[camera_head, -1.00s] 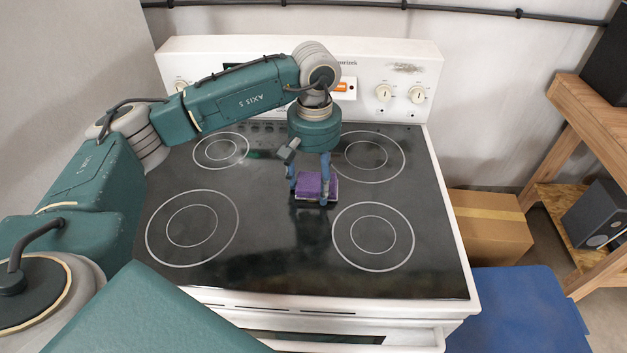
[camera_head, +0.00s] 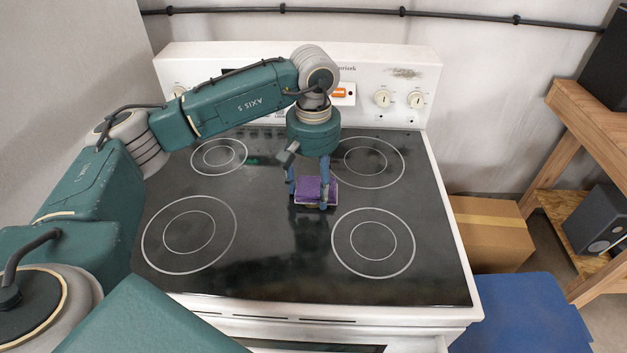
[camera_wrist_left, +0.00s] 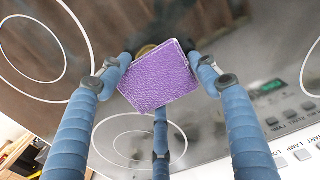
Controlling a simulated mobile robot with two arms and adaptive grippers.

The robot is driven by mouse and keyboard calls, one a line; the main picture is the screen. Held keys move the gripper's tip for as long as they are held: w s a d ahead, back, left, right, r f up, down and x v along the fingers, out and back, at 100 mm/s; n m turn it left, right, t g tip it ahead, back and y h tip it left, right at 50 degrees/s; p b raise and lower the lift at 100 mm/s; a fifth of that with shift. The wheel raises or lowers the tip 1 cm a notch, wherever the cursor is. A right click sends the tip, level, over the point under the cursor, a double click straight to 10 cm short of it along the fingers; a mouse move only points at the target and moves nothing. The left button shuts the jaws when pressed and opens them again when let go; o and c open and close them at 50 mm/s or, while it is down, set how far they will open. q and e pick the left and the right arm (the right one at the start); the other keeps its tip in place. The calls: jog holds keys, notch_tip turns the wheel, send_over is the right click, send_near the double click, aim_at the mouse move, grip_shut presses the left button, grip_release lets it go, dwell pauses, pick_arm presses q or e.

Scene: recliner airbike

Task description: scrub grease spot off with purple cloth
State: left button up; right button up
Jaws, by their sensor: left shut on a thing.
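The purple cloth (camera_head: 313,190) is a small thick square pad over the middle of the black glass cooktop, between the burner rings. In the left wrist view the cloth (camera_wrist_left: 158,78) sits tilted between the fingertips (camera_wrist_left: 160,70). A yellowish-brown patch (camera_wrist_left: 147,50) shows at the cloth's edge there; I cannot tell whether it is grease or part of the pad. My right gripper is not in view.
The white stove's back panel (camera_head: 385,65) with knobs stands close behind my left arm. A cardboard box (camera_head: 490,232), a blue surface (camera_head: 530,310) and a wooden shelf (camera_head: 590,130) are to the right. The glass around the gripper (camera_head: 275,245) is clear.

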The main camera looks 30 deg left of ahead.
pick_arm(q)
jog(key=shift+s+d+f, duration=0.15)
jog(key=shift+s+d, duration=0.1)
jog(key=shift+s, duration=0.5)
jog(key=shift+w+a+b, duration=0.15)
jog(key=shift+w+a, duration=0.1)
jog(key=shift+w, duration=0.2)
jog(key=shift+w+a+b, duration=0.15)
jog(key=shift+w+a, duration=0.05)
jog(key=shift+w, duration=0.25)
jog(key=shift+w+a+r, duration=0.15)
jog(key=shift+w, duration=0.25)
jog(key=shift+w+a+r, duration=0.1)
jog(key=shift+w+r, duration=0.05)
jog(key=shift+w, duration=0.25)
jog(key=shift+r+p, duration=0.75)
jog(key=shift+r, duration=0.8)
